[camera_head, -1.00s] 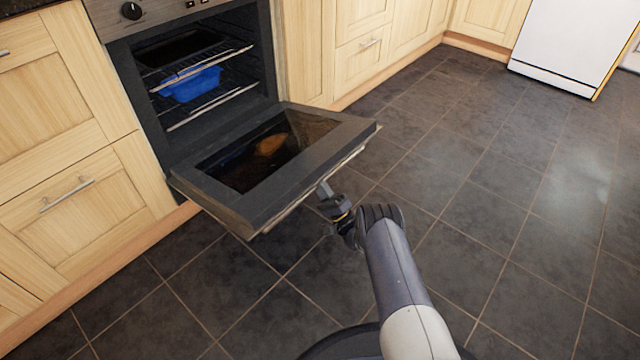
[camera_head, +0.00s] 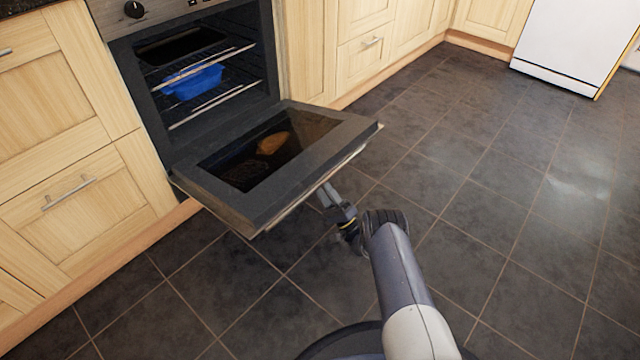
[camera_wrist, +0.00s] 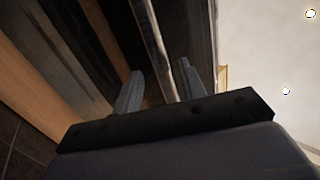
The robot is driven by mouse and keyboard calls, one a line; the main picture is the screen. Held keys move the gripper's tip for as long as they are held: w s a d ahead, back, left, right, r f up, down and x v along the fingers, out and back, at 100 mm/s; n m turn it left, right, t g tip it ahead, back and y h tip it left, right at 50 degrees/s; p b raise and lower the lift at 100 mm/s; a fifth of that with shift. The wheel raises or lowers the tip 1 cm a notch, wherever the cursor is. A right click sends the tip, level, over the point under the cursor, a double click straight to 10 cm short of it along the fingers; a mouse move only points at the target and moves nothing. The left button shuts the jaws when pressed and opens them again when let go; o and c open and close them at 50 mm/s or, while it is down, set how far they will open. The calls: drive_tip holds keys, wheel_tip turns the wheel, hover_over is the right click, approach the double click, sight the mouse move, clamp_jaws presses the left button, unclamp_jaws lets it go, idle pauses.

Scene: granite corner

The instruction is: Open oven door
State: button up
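The oven door (camera_head: 220,200) is folded down and lies close to level in front of the oven (camera_head: 150,120), with its dark glass facing up. The cavity is exposed. A pale bar-like handle (camera_head: 355,153) runs along the door's outer edge. My gripper (camera_head: 326,193) is just below and in front of that edge. In the wrist view, my gripper (camera_wrist: 160,90) has its two fingers apart, with a long bar (camera_wrist: 152,40) showing in the gap between them. I see no finger clearly pressed on the bar.
A blue dish (camera_head: 192,80) sits on a rack inside the oven. Wooden drawers (camera_head: 85,205) stand left of the oven and cabinets (camera_head: 365,45) to its right. A white appliance (camera_head: 570,45) stands at the far right. The dark tiled floor (camera_head: 510,190) is clear on the right.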

sight(320, 183)
drive_tip(key=v, duration=0.7)
drive_tip(key=shift+f, duration=0.15)
drive_tip(key=shift+s, duration=0.1)
drive_tip(key=x, duration=1)
drive_tip(key=shift+w+a+r+b, duration=0.1)
drive_tip(key=shift+w+r+b, duration=0.2)
drive_tip(key=shift+b, duration=0.1)
drive_tip(key=shift+s+r, duration=0.1)
drive_tip(key=shift+r, duration=0.1)
